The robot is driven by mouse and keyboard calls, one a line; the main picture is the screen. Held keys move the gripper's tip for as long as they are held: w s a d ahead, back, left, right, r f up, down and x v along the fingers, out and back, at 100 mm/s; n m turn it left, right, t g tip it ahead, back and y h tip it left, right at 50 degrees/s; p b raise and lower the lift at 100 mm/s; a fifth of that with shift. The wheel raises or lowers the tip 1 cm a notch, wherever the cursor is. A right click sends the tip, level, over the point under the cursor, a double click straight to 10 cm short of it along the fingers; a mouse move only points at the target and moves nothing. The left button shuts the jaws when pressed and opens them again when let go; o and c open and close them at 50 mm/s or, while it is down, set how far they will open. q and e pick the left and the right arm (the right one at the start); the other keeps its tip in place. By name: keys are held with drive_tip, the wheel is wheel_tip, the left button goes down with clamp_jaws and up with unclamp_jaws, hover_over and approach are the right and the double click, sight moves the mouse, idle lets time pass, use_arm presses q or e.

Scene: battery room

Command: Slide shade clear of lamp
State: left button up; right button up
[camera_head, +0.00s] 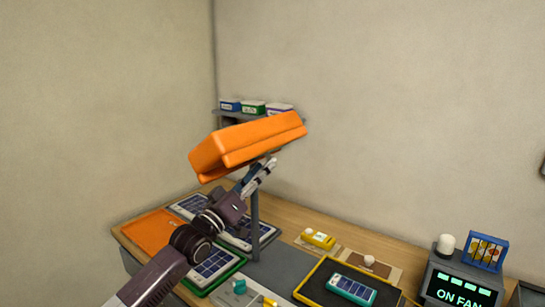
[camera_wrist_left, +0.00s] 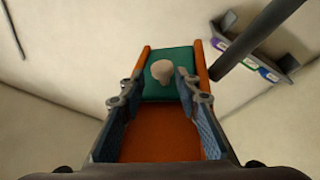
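The orange lamp shade (camera_head: 250,143) is a long, slightly tilted box at the top of a grey post (camera_head: 254,220) above the workbench. My left gripper (camera_head: 266,168) is just below the shade, close to its underside near the post. In the left wrist view the gripper (camera_wrist_left: 158,95) has its two blue-padded fingers spread. A pale rounded knob (camera_wrist_left: 162,70) on a green panel (camera_wrist_left: 180,58) shows between and beyond the fingertips. The shade's orange underside (camera_wrist_left: 160,135) fills the space behind. I cannot tell whether the fingers touch it. My right gripper is out of view.
Solar panels (camera_head: 212,264) and an orange tray (camera_head: 155,230) lie on the bench below. A black tray (camera_head: 318,279) with a teal-cased panel (camera_head: 352,289), a fan display box (camera_head: 460,288) and a yellow device (camera_head: 318,239) stand to the right. A small shelf (camera_head: 235,115) is behind.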

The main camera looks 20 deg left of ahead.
use_arm(q)
drive_tip(key=x, duration=0.2)
drive_tip(key=p+x, duration=0.1)
drive_tip(key=x, duration=0.2)
drive_tip(key=shift+f, duration=0.25)
drive_tip(key=shift+w, duration=0.1)
drive_tip(key=shift+c, duration=0.9)
clamp_jaws()
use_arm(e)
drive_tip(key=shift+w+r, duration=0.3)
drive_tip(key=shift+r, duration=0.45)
